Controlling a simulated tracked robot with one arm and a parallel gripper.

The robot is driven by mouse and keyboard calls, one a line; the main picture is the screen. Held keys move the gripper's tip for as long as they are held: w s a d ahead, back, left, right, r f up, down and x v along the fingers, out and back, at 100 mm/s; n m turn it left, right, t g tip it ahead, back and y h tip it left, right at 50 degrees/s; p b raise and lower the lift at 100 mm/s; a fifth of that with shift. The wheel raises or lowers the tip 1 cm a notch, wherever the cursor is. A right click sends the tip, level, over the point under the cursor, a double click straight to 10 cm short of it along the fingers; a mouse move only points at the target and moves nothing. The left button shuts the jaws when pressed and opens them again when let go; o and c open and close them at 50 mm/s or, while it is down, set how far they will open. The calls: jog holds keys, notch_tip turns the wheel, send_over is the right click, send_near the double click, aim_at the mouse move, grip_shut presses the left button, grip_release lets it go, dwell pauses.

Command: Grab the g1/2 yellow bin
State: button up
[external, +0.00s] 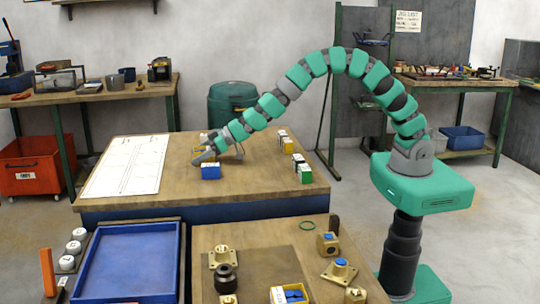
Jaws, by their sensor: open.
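My gripper (218,156) is open and low over the wooden table (250,180), with its fingers spread apart. A small yellow bin (203,150) is at the gripper, partly hidden behind its left finger. I cannot tell whether the finger touches it. A small blue bin with a white top (211,172) stands just in front of the gripper. The labels on the bins are too small to read, so G1/2 cannot be made out.
More small bins stand at the table's right side, among them a green one (305,175). A white printed sheet (125,165) lies at the left. In front are a blue tray (125,262) and a bench with brass fittings (222,257). The table's middle right is clear.

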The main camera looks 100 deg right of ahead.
jog(key=c, duration=1.1)
jog(key=shift+c, duration=0.2)
